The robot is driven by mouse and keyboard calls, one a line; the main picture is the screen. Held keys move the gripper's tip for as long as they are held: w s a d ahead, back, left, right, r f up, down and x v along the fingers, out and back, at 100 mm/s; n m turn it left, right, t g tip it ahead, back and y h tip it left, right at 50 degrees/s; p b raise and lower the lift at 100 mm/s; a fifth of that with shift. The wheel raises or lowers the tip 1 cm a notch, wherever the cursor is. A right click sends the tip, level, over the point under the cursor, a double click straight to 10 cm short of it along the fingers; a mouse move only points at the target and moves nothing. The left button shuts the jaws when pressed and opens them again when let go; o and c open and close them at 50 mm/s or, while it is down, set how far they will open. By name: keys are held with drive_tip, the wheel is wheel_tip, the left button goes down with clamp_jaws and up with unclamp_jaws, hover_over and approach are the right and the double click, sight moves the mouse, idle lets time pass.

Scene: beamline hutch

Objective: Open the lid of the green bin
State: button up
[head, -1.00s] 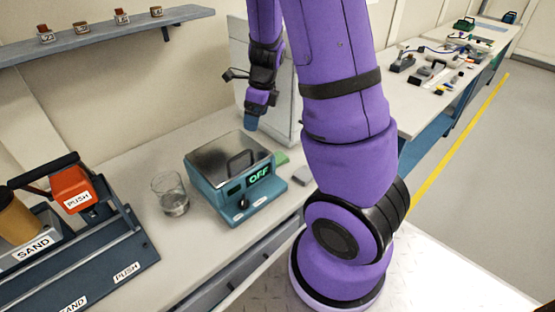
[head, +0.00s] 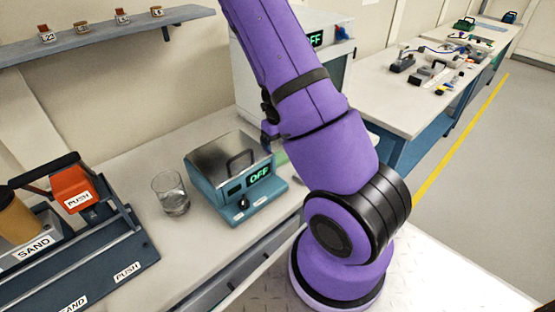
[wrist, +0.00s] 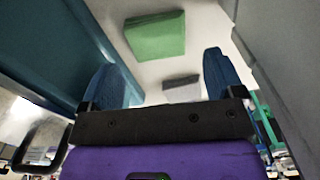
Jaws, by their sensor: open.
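A small green block-like thing (wrist: 155,36) lies on the bench ahead of my gripper in the wrist view. A sliver of it shows behind the teal machine in the head view (head: 282,158). I cannot tell whether it has a lid. A dark green box (head: 465,23) stands far off on the back bench, too small to make out a lid. My gripper (wrist: 160,64) is open and empty, its two blue fingers apart and pointing down at the bench. It touches nothing that I can see. In the head view my arm mostly hides the gripper.
A teal machine (head: 230,175) with a handled metal lid and an OFF display stands close beside my gripper. A glass beaker (head: 171,194) is left of it. A grey block (wrist: 182,88) lies near the green one. A white cabinet (head: 243,80) stands behind.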

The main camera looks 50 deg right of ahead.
sight(278, 157)
drive_tip(key=shift+a+f, duration=0.15)
drive_tip(key=shift+f, duration=2.5)
drive_tip(key=c, duration=0.7)
drive_tip(key=shift+c, duration=0.3)
drive_tip(key=shift+r, duration=0.2)
